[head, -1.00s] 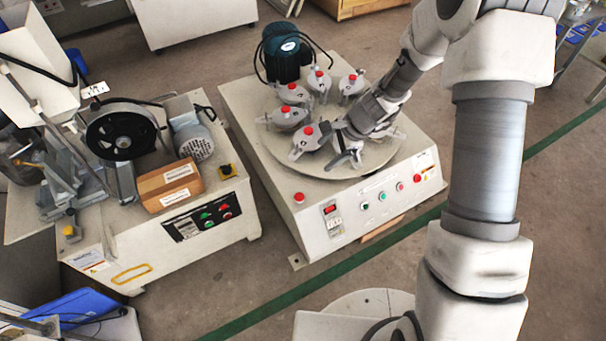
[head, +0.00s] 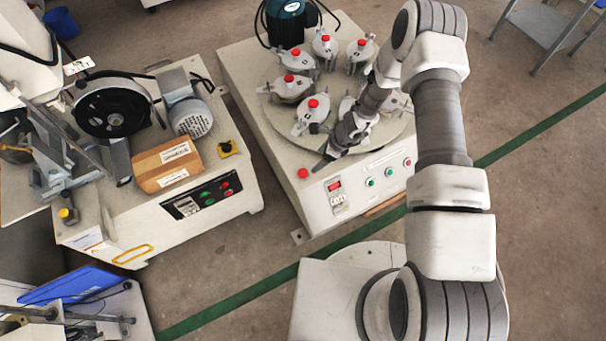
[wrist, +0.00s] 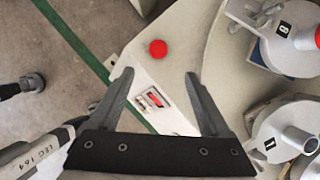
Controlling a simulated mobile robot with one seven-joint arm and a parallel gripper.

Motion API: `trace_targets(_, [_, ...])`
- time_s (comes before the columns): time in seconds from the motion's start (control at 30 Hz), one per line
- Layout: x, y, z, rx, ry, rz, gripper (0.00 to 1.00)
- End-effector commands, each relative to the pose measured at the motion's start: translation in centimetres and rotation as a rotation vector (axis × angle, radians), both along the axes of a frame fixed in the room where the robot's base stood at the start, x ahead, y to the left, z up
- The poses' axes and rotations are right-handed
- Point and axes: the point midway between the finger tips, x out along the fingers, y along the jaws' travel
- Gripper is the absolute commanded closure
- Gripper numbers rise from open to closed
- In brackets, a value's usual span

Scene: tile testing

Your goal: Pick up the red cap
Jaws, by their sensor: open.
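Several red caps, one of them the cap (head: 313,104) nearest my gripper, sit on top of grey clamps on the round plate in the head view. A separate red knob (head: 303,173) stands on the machine's front-left corner. In the wrist view this red knob (wrist: 157,48) lies just beyond and between my fingertips, with nothing held. My gripper (head: 324,164) is open near the plate's front edge, close to that corner; its two spread fingers show clearly in the wrist view (wrist: 158,75). A sliver of a red cap (wrist: 317,38) shows at the wrist view's right edge.
Grey clamps (wrist: 287,135) crowd the plate right of my fingers. The white machine (head: 245,90) has a blue-green motor (head: 285,20) at the back. A second machine with a brown box (head: 168,165) stands to its left. Floor with a green line lies in front.

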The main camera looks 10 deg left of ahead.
Motion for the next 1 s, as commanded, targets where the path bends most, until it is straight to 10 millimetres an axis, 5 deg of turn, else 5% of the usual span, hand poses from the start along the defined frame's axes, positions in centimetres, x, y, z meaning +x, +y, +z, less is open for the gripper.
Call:
trace_targets(0.2, [0.1,1.7,-4.4,-0.001,0.0,0.002,0.19])
trace_targets(0.57, [0.2,2.8,-6.6,0.0,-0.001,0.002,0.19])
trace_targets(0.83, [0.1,4.4,-10.2,0.0,-0.001,0.002,0.19])
trace_targets(1.0, [0.2,4.6,-10.3,0.001,-0.002,0.0,0.19])
